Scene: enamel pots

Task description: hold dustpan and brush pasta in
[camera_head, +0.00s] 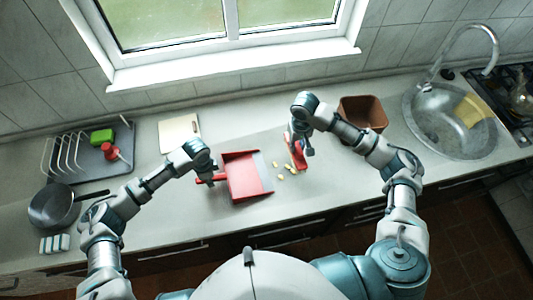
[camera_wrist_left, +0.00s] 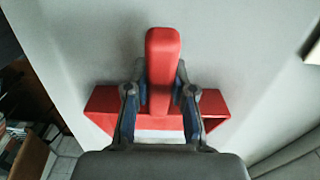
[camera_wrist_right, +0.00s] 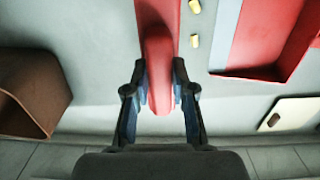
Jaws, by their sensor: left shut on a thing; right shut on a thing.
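A red dustpan (camera_head: 243,176) lies on the counter with its grey-edged mouth facing right. My left gripper (camera_head: 208,178) is shut on its handle; the red handle shows between the fingers in the left wrist view (camera_wrist_left: 162,95). A red brush (camera_head: 297,152) is to the right of the dustpan. My right gripper (camera_head: 303,145) is shut on the brush's handle, seen between the fingers in the right wrist view (camera_wrist_right: 158,80). Several yellow pasta pieces (camera_head: 282,170) lie on the counter between the dustpan's mouth and the brush. The brush's bristles are hidden.
A brown bin (camera_head: 362,113) stands behind my right arm, with the sink (camera_head: 450,120) further right. A cutting board (camera_head: 179,134) lies at the back. A dish rack (camera_head: 85,155), a pan (camera_head: 54,205) and a striped sponge (camera_head: 54,243) are on the left.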

